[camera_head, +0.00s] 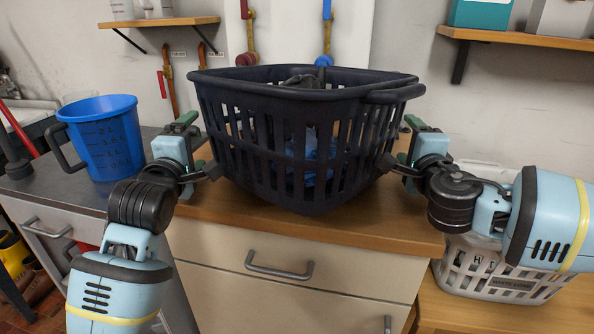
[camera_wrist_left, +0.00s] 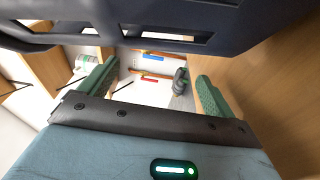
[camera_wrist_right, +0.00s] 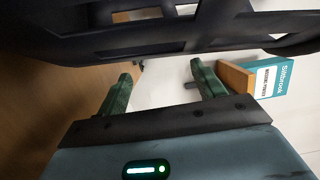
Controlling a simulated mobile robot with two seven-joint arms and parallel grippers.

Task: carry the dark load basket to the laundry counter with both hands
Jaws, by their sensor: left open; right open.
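The dark load basket (camera_head: 262,183) appears to stand upright on the wooden-topped cabinet (camera_head: 400,232) in the head view, with blue and dark cloth inside. My left gripper (camera_head: 182,142) is open beside the basket's left side. My right gripper (camera_head: 412,145) is open beside its right side. The basket's slatted wall crosses the top of the left wrist view (camera_wrist_left: 200,28) and of the right wrist view (camera_wrist_right: 150,35). Both wrist views show spread green fingers with nothing between them. I cannot tell whether either gripper touches the basket. Which surface is the laundry counter is not clear.
A blue measuring jug (camera_head: 105,140) stands on the dark counter (camera_head: 60,190) at the left. A white slatted basket (camera_head: 490,275) sits lower right on a wooden surface. Wall shelves (camera_head: 510,38) hang above right and left. Pipes with valves run behind the basket.

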